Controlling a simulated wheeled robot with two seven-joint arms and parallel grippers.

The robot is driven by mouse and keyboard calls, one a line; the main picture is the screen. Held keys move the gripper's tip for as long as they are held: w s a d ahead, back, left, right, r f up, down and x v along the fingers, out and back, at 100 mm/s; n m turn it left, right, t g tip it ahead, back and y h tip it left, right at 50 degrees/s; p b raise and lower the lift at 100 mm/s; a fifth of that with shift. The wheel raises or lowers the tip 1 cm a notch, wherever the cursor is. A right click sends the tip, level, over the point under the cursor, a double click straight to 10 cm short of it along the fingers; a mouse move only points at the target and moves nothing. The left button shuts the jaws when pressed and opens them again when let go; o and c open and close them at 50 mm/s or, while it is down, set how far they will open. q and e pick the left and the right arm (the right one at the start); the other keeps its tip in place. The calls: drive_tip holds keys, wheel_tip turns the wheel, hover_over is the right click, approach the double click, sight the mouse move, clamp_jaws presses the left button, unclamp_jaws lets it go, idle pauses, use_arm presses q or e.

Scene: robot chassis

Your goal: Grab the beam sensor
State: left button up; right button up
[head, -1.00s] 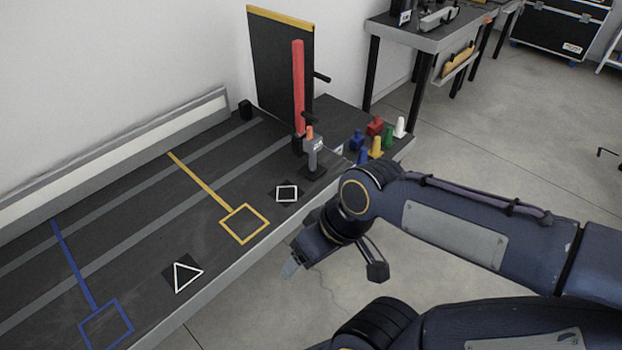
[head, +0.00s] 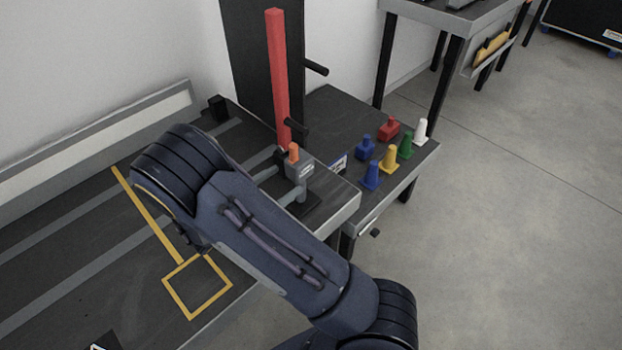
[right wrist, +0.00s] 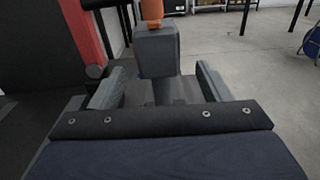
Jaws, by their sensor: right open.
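The beam sensor (head: 301,171) is a grey box with an orange top on a post, upright near the bench's front corner beside a tall red bar. In the right wrist view the sensor (right wrist: 157,52) stands straight ahead, its post between my two fingers. My right gripper (head: 288,184) is open around or just short of the post; its grey fingers show on either side of it, apart from it in the wrist view (right wrist: 160,80). My right forearm hides part of the bench and the gripper's body. My left gripper is not in view.
The red bar (head: 278,80) and a dark upright panel (head: 245,60) stand behind the sensor. Several coloured pieces, such as a yellow one (head: 389,159), stand on a lower dark surface to the right. A yellow square outline (head: 222,302) marks the bench. Open floor lies right.

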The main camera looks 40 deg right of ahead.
drive_tip(key=shift+w+d+f+t, duration=0.15)
drive_tip(key=shift+w+d+t, duration=0.2)
drive_tip(key=shift+d, duration=0.35)
drive_tip(key=d, duration=0.7)
drive_tip(key=shift+r+b, duration=0.25)
drive_tip(key=shift+b, duration=0.05)
drive_tip(key=shift+a, duration=0.1)
drive_tip(key=shift+c, duration=0.4)
drive_tip(key=c, duration=1.2)
